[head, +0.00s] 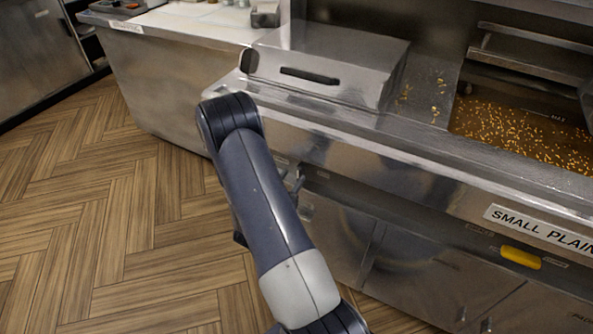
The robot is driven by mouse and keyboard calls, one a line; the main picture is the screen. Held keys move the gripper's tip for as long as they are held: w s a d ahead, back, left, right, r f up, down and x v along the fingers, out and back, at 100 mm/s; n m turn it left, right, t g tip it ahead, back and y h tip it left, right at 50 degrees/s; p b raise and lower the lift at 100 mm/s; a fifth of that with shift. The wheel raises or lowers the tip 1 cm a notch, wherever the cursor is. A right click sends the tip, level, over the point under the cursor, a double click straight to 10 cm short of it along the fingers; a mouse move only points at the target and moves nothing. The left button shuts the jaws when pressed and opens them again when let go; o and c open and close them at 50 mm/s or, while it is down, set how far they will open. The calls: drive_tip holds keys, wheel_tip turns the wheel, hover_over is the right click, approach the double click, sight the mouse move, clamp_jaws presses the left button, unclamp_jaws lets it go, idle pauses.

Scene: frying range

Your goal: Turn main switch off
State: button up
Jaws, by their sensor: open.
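My arm rises from the bottom of the head view to its elbow, and its far part is mostly hidden behind the near link. A small grey tip, which looks like part of my gripper (296,181), shows just right of the arm. It is in front of the fryer's dark recessed front panel (345,188); I cannot tell whether it touches anything. My gripper is open, with no held object visible. Small labels show on the panel beside the arm. I cannot make out the main switch; the arm covers part of the panel.
A steel box (328,62) with a dark handle slot sits on the range top. An oil vat (520,132) with floating bits is at right. A yellow handle (520,258) is below the "SMALL PLAIN" label (540,230). The wood floor (100,230) at left is clear.

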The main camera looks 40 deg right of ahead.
sight(298, 170)
drive_tip(key=shift+x, duration=2.05)
drive_tip(key=shift+c, duration=0.3)
clamp_jaws()
